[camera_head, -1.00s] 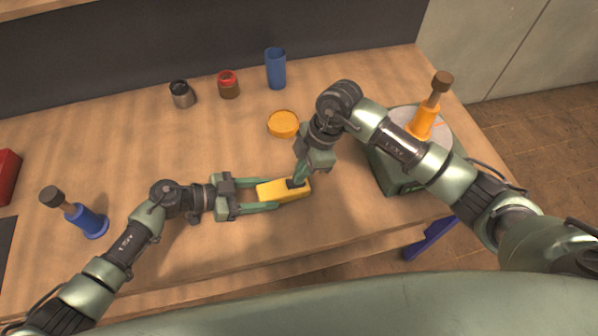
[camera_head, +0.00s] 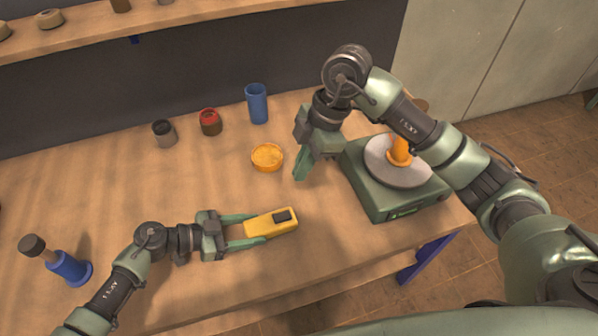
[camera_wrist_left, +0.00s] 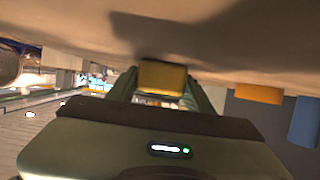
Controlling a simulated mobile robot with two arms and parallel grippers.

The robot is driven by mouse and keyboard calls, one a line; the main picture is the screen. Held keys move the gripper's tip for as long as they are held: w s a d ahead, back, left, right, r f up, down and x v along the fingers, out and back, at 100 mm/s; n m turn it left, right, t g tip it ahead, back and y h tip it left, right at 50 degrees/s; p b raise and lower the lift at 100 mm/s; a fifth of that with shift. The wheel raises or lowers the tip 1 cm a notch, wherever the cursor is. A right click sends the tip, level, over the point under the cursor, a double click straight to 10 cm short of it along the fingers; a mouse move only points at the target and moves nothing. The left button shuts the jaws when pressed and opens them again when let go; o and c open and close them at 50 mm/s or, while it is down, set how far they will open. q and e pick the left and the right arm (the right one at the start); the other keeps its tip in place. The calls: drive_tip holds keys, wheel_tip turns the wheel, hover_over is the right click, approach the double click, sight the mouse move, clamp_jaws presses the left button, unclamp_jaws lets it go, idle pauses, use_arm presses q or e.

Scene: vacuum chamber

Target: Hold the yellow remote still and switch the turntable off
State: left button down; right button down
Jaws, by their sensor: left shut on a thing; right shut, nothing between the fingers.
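The yellow remote (camera_head: 262,226) lies on the table with a dark button patch (camera_head: 283,216) near its right end. My left gripper (camera_head: 255,229) is shut on the remote's left end; the remote also shows between the fingers in the left wrist view (camera_wrist_left: 162,78). My right gripper (camera_head: 301,172) is shut and empty, above the table, up and to the right of the remote and apart from it. The turntable (camera_head: 383,203) is a green box with a grey disc (camera_head: 378,165) at the right. An orange piece (camera_head: 399,152) stands on the disc, partly hidden by my right arm.
An orange dish (camera_head: 267,158), a blue cup (camera_head: 257,104), a red-topped jar (camera_head: 210,122) and a dark-topped jar (camera_head: 164,133) stand at the back. A blue-based, dark-topped object (camera_head: 68,268) stands at left. The table's front middle is clear.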

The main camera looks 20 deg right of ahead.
sight(277, 217)
drive_tip(key=shift+a, duration=0.1)
drive_tip(key=shift+a+r, duration=0.25)
drive_tip(key=shift+a, duration=0.45)
drive_tip(key=x, duration=1.4)
drive_tip(key=shift+d+f, duration=0.1)
drive_tip(key=shift+d, duration=0.3)
drive_tip(key=shift+a+f, duration=0.1)
drive_tip(key=shift+f, duration=0.2)
